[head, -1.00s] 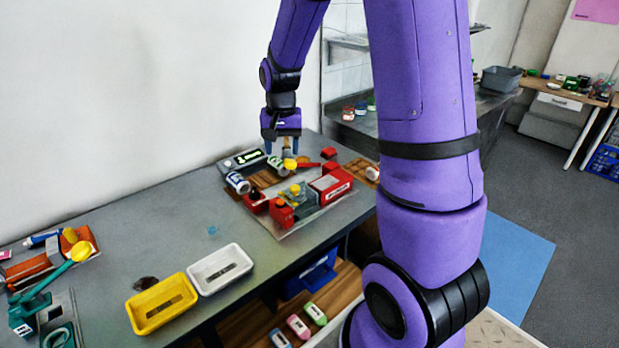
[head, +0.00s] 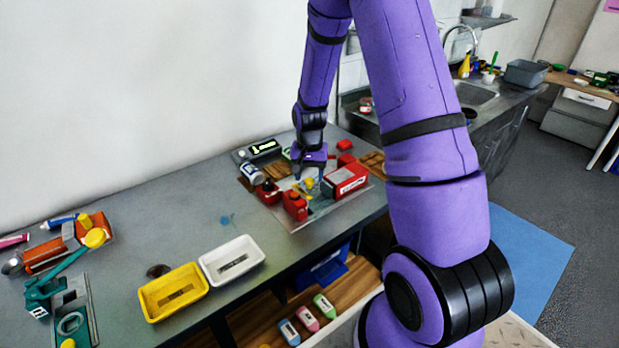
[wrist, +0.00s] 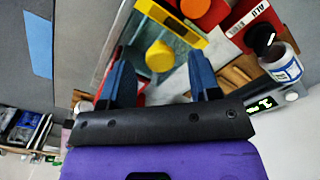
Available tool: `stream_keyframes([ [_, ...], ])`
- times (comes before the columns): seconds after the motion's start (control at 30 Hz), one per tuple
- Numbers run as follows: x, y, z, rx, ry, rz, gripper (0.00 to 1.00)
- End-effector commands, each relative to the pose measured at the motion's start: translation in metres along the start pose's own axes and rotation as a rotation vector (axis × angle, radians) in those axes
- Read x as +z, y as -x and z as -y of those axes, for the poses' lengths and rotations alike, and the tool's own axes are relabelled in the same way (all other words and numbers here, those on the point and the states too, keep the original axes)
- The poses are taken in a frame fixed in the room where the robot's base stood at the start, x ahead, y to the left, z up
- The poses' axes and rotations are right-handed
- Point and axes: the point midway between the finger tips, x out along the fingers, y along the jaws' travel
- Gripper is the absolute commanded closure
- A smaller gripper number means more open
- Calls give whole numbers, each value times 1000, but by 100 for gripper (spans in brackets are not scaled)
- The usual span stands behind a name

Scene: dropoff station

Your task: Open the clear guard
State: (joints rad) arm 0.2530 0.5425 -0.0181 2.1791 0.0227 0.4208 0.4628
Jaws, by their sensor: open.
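The red machine (head: 296,205) stands on a grey plate on the bench, with red blocks and a red box with a white label (head: 348,180) beside it. My gripper (head: 309,178) is over this station, fingers pointing down. In the wrist view my gripper (wrist: 161,64) is open, with a blue finger on each side of a yellow knob (wrist: 159,56). The fingers look apart from the knob; contact cannot be told. A clear guard cannot be made out for certain; its see-through panel is hard to separate from what lies behind.
A white can (head: 251,174) and a display unit (head: 262,149) stand left of and behind the machine. A yellow tray (head: 147,302) and a white tray (head: 207,271) sit further left.

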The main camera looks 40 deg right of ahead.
Motion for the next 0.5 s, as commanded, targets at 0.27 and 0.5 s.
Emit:
stream_keyframes([
  [0.27,0,-14,0,0,0,0,43],
  [0.5,0,-14,0,0,1,0,50],
])
